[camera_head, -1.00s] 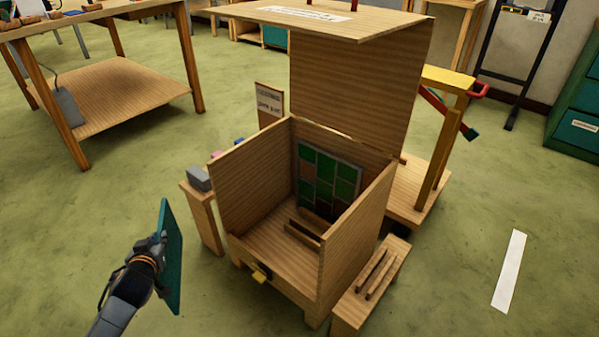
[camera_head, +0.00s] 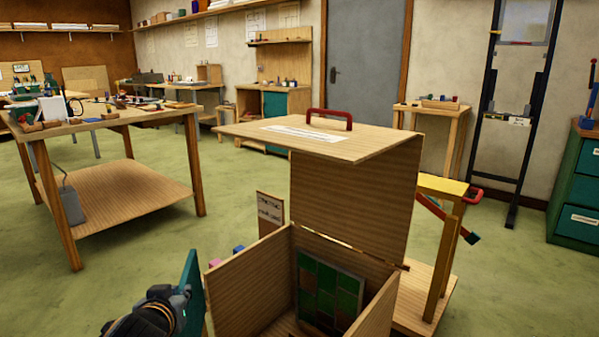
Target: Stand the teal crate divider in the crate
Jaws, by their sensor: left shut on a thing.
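The teal crate divider (camera_head: 194,290) is a flat panel held upright at the lower left of the head view. My left gripper (camera_head: 182,298) is shut on it. Both are left of the wooden crate (camera_head: 250,284) and apart from it in the picture. The crate stands at the bottom middle with its large hinged lid (camera_head: 352,197) raised. Inside, a leaded panel (camera_head: 329,290) of green and brown panes leans near the back wall. The crate's floor is mostly cut off by the frame's bottom edge. My right gripper is not in view.
A small sign (camera_head: 270,214) stands behind the crate's left wall. A yellow-topped wooden stand (camera_head: 443,187) is close on the right. A workbench (camera_head: 100,122) with tools is at the back left. Green floor is open between.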

